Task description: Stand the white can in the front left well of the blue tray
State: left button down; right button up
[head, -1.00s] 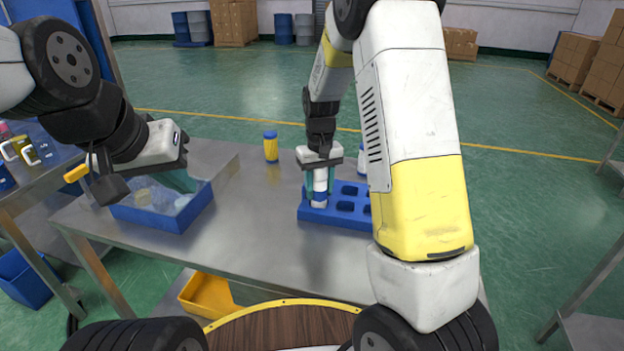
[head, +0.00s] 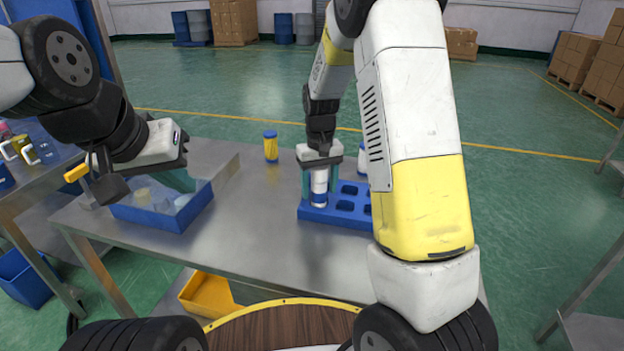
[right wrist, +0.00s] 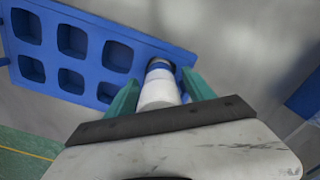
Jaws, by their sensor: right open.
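The white can (head: 319,185) with a blue band stands upright in the front left well of the blue tray (head: 306,214). Its foot sits below the tray's top face. My right gripper (head: 320,182) is open and points down over the can. In the right wrist view, its teal fingers stand on either side of the can (right wrist: 160,92), with a gap showing on at least one side. Several empty wells of the tray (right wrist: 91,62) show there. My left gripper (head: 180,180) hangs over a blue bin; its finger gap is not clear.
The blue bin (head: 183,218) with pale parts stands at the left of the metal table (head: 250,225). A yellow can with a blue cap (head: 271,147) stands behind. Another white can (head: 362,160) is partly hidden by my right arm. The table between bin and tray is clear.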

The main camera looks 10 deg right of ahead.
notch_tip(320, 180, up, 11)
jog(key=shift+s+r, duration=0.1)
jog(key=s+d+r+t+y, duration=0.1)
jog(key=s+r+t, duration=0.2)
jog(key=s, duration=0.9)
jog(key=s+d+r+m+t+y, duration=0.1)
jog(key=s+r+t, duration=0.2)
jog(key=s+r, duration=0.3)
jog(key=s, duration=0.5)
jog(key=shift+s+d+r+m, duration=0.15)
jog(key=shift+s+d+m, duration=0.15)
jog(key=shift+s+d, duration=0.1)
jog(key=shift+s, duration=0.1)
